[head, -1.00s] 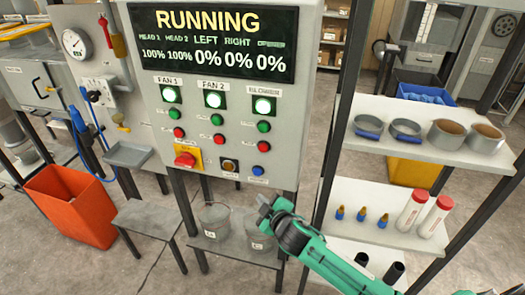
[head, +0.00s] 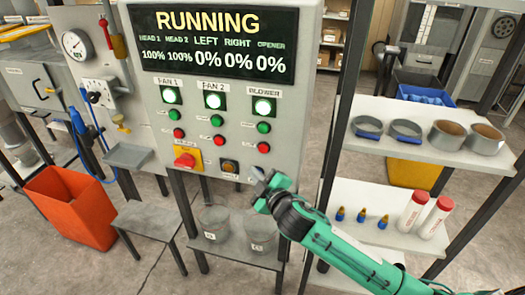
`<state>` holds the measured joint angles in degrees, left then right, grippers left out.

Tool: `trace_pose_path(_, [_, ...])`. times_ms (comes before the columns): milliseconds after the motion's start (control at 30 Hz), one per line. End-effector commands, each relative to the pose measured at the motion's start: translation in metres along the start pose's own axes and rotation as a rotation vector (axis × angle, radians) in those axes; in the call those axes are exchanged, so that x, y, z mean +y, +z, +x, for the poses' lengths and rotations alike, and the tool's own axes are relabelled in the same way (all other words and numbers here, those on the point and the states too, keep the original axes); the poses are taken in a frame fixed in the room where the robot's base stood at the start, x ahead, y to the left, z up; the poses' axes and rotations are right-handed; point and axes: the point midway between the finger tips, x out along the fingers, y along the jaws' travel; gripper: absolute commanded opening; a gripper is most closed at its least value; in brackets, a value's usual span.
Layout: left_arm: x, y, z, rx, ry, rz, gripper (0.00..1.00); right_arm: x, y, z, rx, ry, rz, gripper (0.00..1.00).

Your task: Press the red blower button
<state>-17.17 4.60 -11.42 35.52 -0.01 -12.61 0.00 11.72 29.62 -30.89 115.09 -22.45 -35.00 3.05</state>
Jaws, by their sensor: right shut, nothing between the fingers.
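The grey control panel (head: 215,150) stands in the middle of the head view, with a lit display reading RUNNING. Its right column is labelled BLOWER, with a lit white-green lamp (head: 263,107), a green button (head: 263,127) and the red blower button (head: 263,147) below it. My right gripper (head: 258,172) is shut and empty. My left gripper is not in view.
A red emergency knob (head: 185,160) on yellow and a dark button (head: 229,167) sit left of my gripper. Two buckets (head: 213,221) stand on a shelf below the panel. A shelf rack (head: 425,140) with rings and bottles stands at right. An orange bin (head: 68,205) is at left.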

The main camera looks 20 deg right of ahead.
Motion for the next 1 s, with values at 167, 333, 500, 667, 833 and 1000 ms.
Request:
trace_pose_path(167, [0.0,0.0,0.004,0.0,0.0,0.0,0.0,0.014,0.014,0.019,-0.001,0.002,-0.002,0.0])
trace_pose_path(333, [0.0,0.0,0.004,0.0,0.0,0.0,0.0,0.026,0.025,0.034,-0.002,0.001,-0.001,0.0])
trace_pose_path(500, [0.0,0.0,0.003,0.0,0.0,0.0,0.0,0.033,0.032,0.044,-0.001,0.001,0.0,0.0])
trace_pose_path(667, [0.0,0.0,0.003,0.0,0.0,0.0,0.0,0.035,0.035,0.048,-0.001,0.001,0.001,0.0])
trace_pose_path(833, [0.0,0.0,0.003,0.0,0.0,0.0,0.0,0.036,0.036,0.048,-0.001,0.001,0.001,0.0])
trace_pose_path(1000, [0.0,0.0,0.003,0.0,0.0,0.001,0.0,0.036,0.036,0.048,-0.001,0.001,0.001,0.0])
